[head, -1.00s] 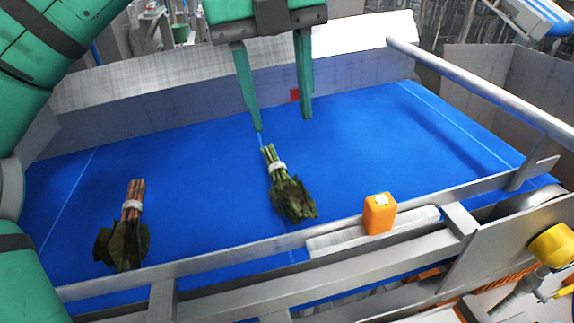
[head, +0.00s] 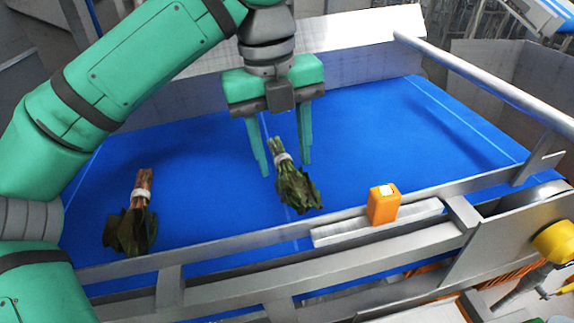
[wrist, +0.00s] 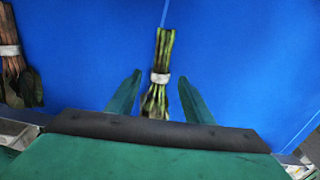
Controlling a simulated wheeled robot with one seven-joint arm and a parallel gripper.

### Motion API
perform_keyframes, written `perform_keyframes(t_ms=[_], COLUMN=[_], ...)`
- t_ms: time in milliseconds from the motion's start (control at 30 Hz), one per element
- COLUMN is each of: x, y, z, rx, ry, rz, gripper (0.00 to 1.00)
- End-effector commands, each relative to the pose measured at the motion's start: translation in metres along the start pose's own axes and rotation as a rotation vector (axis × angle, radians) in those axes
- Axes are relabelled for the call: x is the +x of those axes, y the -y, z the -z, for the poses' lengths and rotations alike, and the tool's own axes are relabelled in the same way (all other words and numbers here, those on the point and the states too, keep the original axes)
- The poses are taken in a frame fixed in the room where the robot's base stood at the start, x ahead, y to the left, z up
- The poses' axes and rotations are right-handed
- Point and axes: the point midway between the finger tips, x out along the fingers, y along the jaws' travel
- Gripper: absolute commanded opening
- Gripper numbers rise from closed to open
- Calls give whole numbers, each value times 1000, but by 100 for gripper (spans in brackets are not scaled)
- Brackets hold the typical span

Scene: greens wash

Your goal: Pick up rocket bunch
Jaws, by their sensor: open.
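Two leafy bunches lie on the blue belt. The one with green stems and a white band, which looks like the rocket bunch (head: 297,187), is near the middle, stems toward the back. The other bunch (head: 130,226) has reddish-brown stems and darker leaves and lies to the left. My gripper (head: 287,168) is open, its fingers on either side of the green stems. In the wrist view the green-stemmed bunch (wrist: 163,60) runs between the two fingers (wrist: 160,82), with gaps on both sides. Its leaves are hidden under the gripper body there. I cannot tell the fingertips' height above the belt.
An orange box (head: 384,205) stands on a metal ledge at the belt's near side. A metal rail (head: 480,92) runs along the right, and a pale wall (head: 360,45) stands at the back. The belt's right part (head: 400,135) is clear.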

Motion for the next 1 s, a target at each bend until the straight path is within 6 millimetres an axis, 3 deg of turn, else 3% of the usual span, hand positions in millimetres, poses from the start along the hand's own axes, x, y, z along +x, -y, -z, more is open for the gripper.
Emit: perform_keyframes(t_ms=[300, 367, 500, 833, 1000], x=[6, 6, 6, 3, -18], y=[0, -1, -3, -2, 3], z=[0, 0, -1, 0, 0], rx=[-1, -2, -6, -4, -1], ry=[0, 0, 1, 1, 3], rz=[0, 0, 0, 0, -1], gripper=[47, 35, 1, 0, 0])
